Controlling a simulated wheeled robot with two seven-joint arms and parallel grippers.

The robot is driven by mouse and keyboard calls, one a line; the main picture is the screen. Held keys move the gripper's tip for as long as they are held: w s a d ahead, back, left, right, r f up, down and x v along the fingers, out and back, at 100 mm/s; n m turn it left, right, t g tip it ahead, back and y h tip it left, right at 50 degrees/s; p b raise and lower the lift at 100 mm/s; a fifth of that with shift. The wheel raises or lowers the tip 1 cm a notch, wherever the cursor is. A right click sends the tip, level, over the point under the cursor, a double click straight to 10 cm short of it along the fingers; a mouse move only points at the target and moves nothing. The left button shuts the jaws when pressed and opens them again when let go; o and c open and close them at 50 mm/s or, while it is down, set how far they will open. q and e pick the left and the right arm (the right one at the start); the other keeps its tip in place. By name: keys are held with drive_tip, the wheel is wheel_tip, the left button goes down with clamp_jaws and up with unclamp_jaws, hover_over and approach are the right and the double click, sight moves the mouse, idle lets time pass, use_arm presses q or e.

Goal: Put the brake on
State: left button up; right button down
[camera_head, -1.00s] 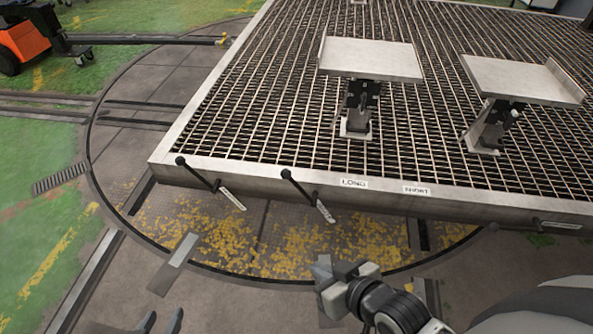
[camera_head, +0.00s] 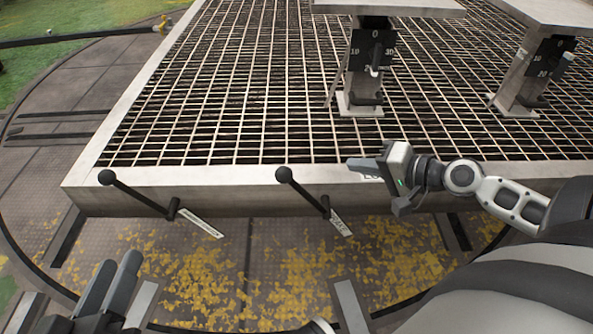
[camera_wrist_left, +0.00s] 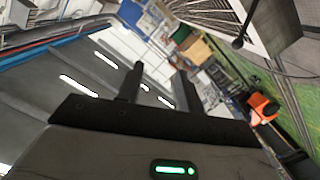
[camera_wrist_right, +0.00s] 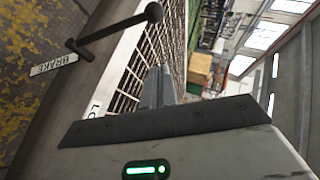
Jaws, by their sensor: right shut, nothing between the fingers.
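The brake lever (camera_head: 305,192) is a dark rod with a round black knob, on the front edge of the grated deck. Its knob leans up and left; its pivot is lower right, next to a white label. In the right wrist view the lever (camera_wrist_right: 113,29) has a label reading BRAKE (camera_wrist_right: 54,66). My right gripper (camera_head: 358,164) is shut and empty over the deck's front edge, right of the brake knob and apart from it. Its fingers show in the right wrist view (camera_wrist_right: 158,86). My left gripper (camera_head: 125,262) is open and empty at lower left, in front of the deck.
A second, similar lever (camera_head: 140,194) stands further left on the same edge; its label is unreadable. Two pedestals with flat tops (camera_head: 375,60) (camera_head: 525,75) stand on the grating (camera_head: 240,120). A worn yellow-patched floor (camera_head: 200,270) lies below the deck's edge.

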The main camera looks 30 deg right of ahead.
sight(304, 189)
use_arm(q)
drive_tip(key=shift+s, duration=0.1)
use_arm(e)
drive_tip(key=shift+s+r, duration=0.1)
